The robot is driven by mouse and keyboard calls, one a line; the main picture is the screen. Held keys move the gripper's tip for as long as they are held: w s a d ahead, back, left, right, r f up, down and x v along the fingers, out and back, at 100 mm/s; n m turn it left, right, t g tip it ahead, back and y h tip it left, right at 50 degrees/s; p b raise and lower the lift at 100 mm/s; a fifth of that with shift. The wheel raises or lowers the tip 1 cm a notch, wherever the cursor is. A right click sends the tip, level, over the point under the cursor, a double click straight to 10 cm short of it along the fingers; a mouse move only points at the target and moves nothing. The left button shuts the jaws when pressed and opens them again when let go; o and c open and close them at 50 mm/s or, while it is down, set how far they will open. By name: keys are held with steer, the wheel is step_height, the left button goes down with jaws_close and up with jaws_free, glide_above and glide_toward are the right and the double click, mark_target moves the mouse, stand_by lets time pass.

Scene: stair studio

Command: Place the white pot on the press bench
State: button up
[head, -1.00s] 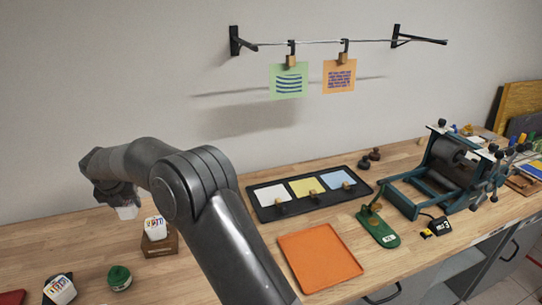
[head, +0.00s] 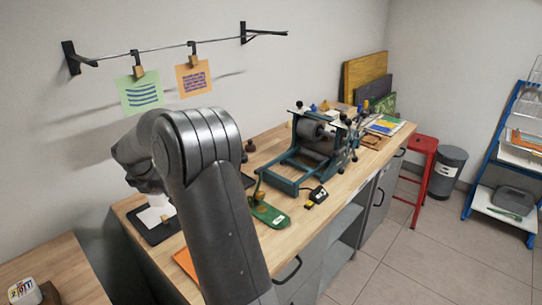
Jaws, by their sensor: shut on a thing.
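My gripper (head: 150,188) shows at the left, past the bend of my arm, partly hidden by it. It is shut on the white pot (head: 158,201), of which only a small pale part shows below the fingers. The pot is in front of the black tray in the picture; its height above the bench is hard to tell. The press bench (head: 335,190) is a long wooden top with grey cabinets below. A teal roller press (head: 300,155) stands on it.
A black tray (head: 150,236), a green tool (head: 268,214) and an orange mat (head: 184,262) lie on the bench. A separate wooden table (head: 60,262) is at lower left. A red stool (head: 420,170) and grey bin (head: 447,172) stand beyond the bench's right end.

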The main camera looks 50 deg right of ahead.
steer(key=s+d+m+g+h, duration=0.1)
steer(key=s+d+m, duration=0.1)
steer(key=s+d, duration=0.5)
steer(key=s+d+m, duration=0.2)
steer(key=s+d, duration=0.2)
steer(key=d, duration=0.4)
steer(key=f, duration=0.9)
steer(key=shift+d+f, duration=0.2)
steer(key=shift+f, duration=0.2)
steer(key=shift+n, duration=0.3)
steer(key=shift+f, duration=0.15)
steer(key=o, duration=1)
